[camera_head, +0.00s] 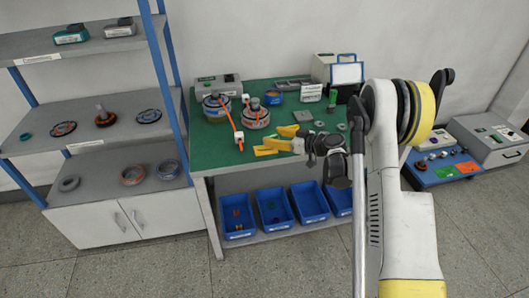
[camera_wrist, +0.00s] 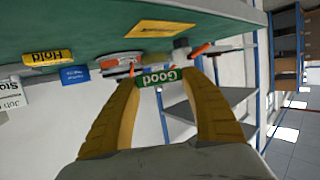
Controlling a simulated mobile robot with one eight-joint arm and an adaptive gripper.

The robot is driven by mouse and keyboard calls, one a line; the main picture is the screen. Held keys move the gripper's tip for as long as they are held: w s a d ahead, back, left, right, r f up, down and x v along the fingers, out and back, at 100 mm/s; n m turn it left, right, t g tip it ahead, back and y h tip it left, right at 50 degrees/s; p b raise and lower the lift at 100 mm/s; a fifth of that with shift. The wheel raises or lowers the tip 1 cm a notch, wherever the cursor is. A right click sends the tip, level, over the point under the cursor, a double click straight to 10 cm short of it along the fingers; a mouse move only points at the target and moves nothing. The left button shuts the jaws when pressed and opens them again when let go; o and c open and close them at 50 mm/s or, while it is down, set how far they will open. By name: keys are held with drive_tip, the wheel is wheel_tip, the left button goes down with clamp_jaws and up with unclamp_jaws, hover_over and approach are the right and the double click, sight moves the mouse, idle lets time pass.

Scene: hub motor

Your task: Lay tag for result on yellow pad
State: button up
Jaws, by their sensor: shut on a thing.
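My gripper (camera_head: 271,137) is over the front part of the green-topped bench. In the wrist view its two yellow fingers (camera_wrist: 160,80) are shut on a green tag reading "Good" (camera_wrist: 161,77), held by its ends. I cannot make out the tag in the head view. The yellow pad (camera_head: 265,151) lies flat on the bench near the front edge, just below the fingers. In the wrist view the yellow pad (camera_wrist: 160,29) appears above the tag, apart from it, with dark print on it.
Hub motors (camera_head: 255,116) with orange cables stand behind my gripper. Blue bins (camera_head: 272,208) sit on the lower shelf. A shelf rack (camera_head: 100,45) stands at left.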

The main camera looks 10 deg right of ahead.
sight(267, 151)
drive_tip(key=shift+w+a+f+b, duration=0.25)
drive_tip(key=shift+a+f, duration=0.2)
drive_tip(key=shift+a, duration=0.15)
drive_tip(key=shift+w+a+f+b, duration=0.1)
drive_tip(key=shift+w+a+f, duration=0.1)
drive_tip(key=shift+a+f, duration=0.3)
drive_tip(key=shift+a+f+b, duration=0.1)
drive_tip(key=shift+f+b, duration=0.8)
drive_tip(key=shift+f, duration=0.85)
drive_tip(key=shift+f, duration=0.1)
drive_tip(key=shift+f, duration=0.15)
drive_tip(key=o, duration=0.9)
drive_tip(key=shift+c, duration=0.2)
